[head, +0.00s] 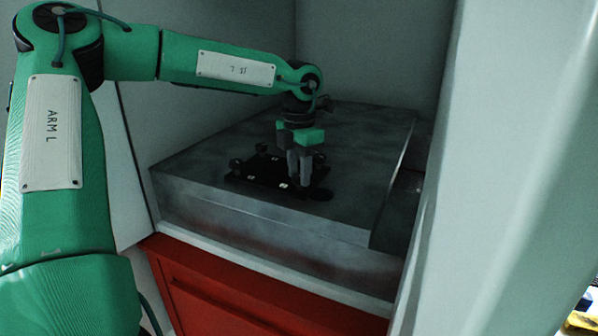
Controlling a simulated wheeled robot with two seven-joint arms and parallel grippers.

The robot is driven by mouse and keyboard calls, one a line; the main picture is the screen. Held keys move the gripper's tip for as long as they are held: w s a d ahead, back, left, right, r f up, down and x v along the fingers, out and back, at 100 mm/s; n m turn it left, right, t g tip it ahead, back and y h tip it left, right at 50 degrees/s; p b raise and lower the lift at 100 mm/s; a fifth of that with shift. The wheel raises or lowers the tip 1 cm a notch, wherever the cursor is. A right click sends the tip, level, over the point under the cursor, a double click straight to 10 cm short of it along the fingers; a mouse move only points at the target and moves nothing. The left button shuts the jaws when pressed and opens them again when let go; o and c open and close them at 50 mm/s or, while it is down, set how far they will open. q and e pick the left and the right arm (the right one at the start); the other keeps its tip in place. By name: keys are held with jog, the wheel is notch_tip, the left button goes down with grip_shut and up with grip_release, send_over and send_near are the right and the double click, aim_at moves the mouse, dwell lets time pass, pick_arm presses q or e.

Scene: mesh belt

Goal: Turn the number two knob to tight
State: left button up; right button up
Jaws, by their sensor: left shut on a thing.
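A black plate (262,172) with dark knobs and small white labels lies on top of a grey metal block. One dark knob (236,165) stands at the plate's left end, and another (261,148) stands at its back edge. My left gripper (302,182) points down over the plate's right part. It is shut on a dark knob there, which its fingers mostly hide. I cannot read the knob numbers or the tight marking at this size. My right gripper is not in view.
The grey metal block (345,170) sits in a recess above a red cabinet (240,295). Pale walls close it in at the back, left and right. A dark round spot (318,195) lies on the block near my gripper. The block's right top is clear.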

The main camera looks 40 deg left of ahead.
aim_at(299, 176)
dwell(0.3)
pick_arm(q)
jog(key=o, duration=1)
jog(key=shift+c, duration=0.2)
jog(key=shift+r, duration=0.1)
jog(key=shift+r, duration=0.3)
notch_tip(299, 176, up, 13)
jog(key=b, duration=0.1)
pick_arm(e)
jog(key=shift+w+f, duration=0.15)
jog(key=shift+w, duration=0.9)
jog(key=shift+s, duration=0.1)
